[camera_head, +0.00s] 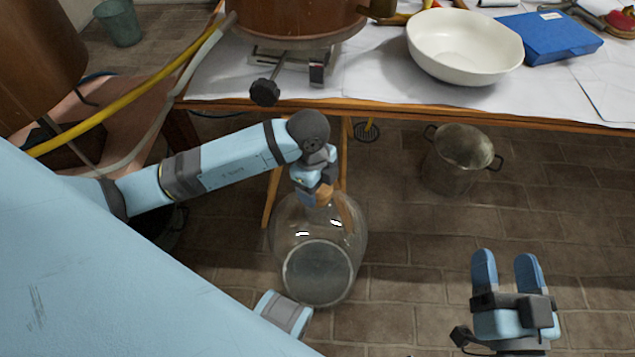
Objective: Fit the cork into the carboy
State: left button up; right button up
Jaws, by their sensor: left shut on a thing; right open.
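The carboy (325,273) is a large clear glass bottle standing on the tiled floor in front of the table, below the middle of the view. My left gripper (318,190) is over the top of the carboy, its arm reaching in from the left. It is shut on the cork (325,195), a small brown piece showing at the fingertips. The cork is at the carboy's neck; the gripper partly hides the mouth, so I cannot tell how deep the cork sits. My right gripper (507,262) is open and empty at the lower right, well apart from the carboy.
The paper-covered table (370,85) spans the back, with a white bowl (462,45), a blue box (548,38) and a copper vessel (295,18). A metal pot (460,160) stands on the floor at right. A yellow hose (120,100) runs at left. Floor between pot and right gripper is clear.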

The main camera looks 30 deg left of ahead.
pick_arm(q)
jog(key=shift+f, duration=0.25)
dwell(0.8)
jog(key=shift+f+p, duration=0.4)
jog(key=shift+f, duration=0.05)
dwell(0.8)
jog(key=shift+f, duration=0.2)
dwell(0.3)
jog(key=shift+f, duration=0.2)
dwell(1.0)
jog(key=o, duration=0.9)
jog(key=shift+o, duration=0.2)
